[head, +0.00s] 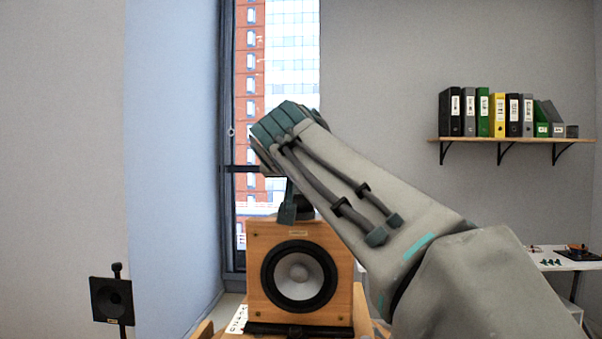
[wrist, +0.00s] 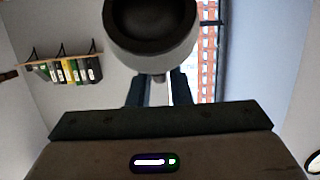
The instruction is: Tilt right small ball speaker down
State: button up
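A small dark speaker (head: 305,208) sits on top of a wooden box speaker, partly hidden behind my gripper. In the wrist view, a rounded grey speaker with a dark front (wrist: 152,62) fills the top middle. It looks like the small ball speaker and covers my fingertips. My gripper (head: 288,212) reaches down from the raised arm at the top of the wooden box. In the wrist view, the two dark fingers of my gripper (wrist: 159,88) stand apart with pale wall between them. Contact with the ball speaker cannot be told.
The wooden speaker (head: 258,262) with a large round cone stands below my gripper. A small black square speaker (head: 99,306) on a stand is at the far left. A tall window is behind. A binder shelf (head: 520,139) and a white table (head: 560,265) are at the right.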

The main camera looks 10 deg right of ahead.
jog(key=shift+o, duration=0.8)
jog(key=b+v, duration=0.1)
jog(key=v, duration=1.3)
